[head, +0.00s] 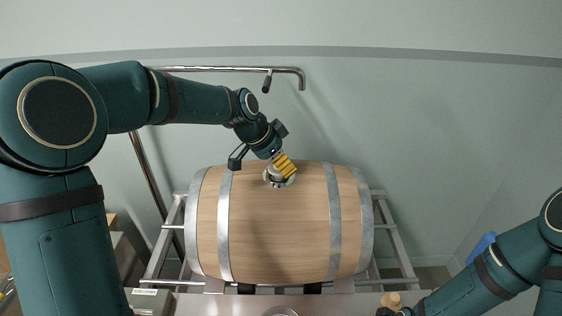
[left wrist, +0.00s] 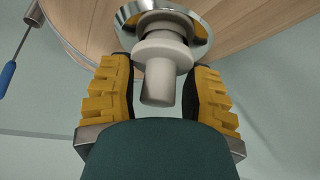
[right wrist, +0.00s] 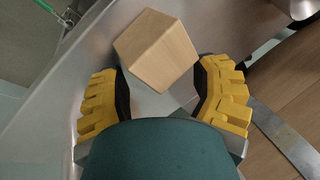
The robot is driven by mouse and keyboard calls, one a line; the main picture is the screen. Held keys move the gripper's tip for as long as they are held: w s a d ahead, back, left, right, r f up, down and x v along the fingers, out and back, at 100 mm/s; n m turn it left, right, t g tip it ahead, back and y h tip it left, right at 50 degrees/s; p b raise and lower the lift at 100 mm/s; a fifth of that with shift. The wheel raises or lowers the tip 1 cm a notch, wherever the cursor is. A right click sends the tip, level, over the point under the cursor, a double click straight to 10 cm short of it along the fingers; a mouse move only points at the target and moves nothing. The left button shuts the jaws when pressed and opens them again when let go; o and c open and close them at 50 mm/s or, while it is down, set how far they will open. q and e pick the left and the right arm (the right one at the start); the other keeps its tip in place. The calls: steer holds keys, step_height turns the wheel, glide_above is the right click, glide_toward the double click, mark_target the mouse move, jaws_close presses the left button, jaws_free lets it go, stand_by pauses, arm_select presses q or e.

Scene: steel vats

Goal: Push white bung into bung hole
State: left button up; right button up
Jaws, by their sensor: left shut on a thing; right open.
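The white bung (left wrist: 160,78) is between the yellow fingers of my left gripper (left wrist: 157,66) in the left wrist view, which is shut on it. The bung's far end is at the shiny metal ring (left wrist: 203,28) around the bung hole; how deep it sits is hidden by its flange. In the head view my left gripper (head: 281,174) is on top of the wooden barrel (head: 280,230), and the ring is partly covered by the fingers. My right gripper (right wrist: 161,70) is open, with a pale wooden block (right wrist: 156,50) just beyond and between its fingertips.
The barrel lies on a metal rack (head: 160,250). A bent steel pipe (head: 220,69) with a handle runs behind it. The wooden block also shows at the front right in the head view (head: 390,299). A blue object (head: 481,247) stands at the right.

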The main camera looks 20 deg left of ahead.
arm_select(q)
steer(key=shift+f+b, duration=0.45)
steer(key=shift+f, duration=0.1)
arm_select(e)
steer(key=shift+s+d+f, duration=0.1)
steer(key=shift+s+f, duration=0.05)
steer(key=shift+f, duration=0.5)
arm_select(q)
steer(key=o, duration=1.1)
